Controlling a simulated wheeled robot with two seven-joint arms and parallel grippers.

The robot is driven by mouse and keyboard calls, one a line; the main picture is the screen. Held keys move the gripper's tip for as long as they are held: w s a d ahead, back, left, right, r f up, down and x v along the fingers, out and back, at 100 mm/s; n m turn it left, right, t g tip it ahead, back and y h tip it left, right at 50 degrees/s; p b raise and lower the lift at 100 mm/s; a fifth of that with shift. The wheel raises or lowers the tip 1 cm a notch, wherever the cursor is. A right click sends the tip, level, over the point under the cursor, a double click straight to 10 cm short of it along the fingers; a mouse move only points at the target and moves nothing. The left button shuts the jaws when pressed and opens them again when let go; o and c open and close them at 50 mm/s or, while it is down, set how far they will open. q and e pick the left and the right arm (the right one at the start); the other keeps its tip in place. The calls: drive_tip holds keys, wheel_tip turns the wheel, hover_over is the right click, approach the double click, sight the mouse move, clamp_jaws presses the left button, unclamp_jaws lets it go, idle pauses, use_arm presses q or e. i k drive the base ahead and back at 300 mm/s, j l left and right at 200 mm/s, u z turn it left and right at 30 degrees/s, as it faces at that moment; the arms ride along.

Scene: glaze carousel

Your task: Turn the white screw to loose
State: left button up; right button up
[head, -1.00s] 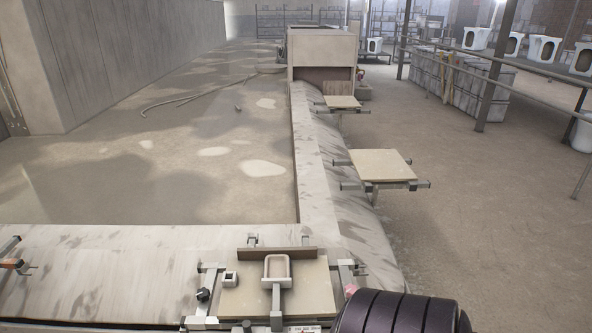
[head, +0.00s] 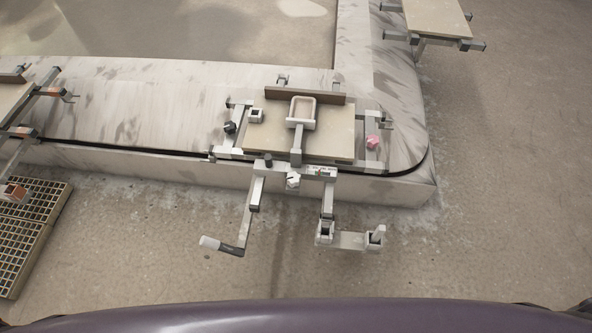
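The white screw (head: 293,181) is a small pale knob on the front of the carousel fixture, just below the middle of its front bar. The fixture's board (head: 335,130) lies above it, with a pale square-ended holder (head: 302,112) on top. A black knob (head: 230,128) is at the fixture's left and a pink knob (head: 373,142) at its right. Neither of my grippers shows in the head view. Which way the white screw is set cannot be read at this size.
A crank with a white handle (head: 210,243) hangs at front left of the fixture, and a bracket arm (head: 352,240) sticks out at front right. A grating (head: 32,232) lies on the floor at left. Other carousel boards (head: 436,18) stand nearby. The floor in front is clear.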

sight(294, 179)
drive_tip(key=j+u, duration=0.1)
drive_tip(key=j, duration=0.6)
drive_tip(key=i+j, duration=0.15)
drive_tip(key=j, duration=0.5)
drive_tip(key=k+j+u, duration=0.05)
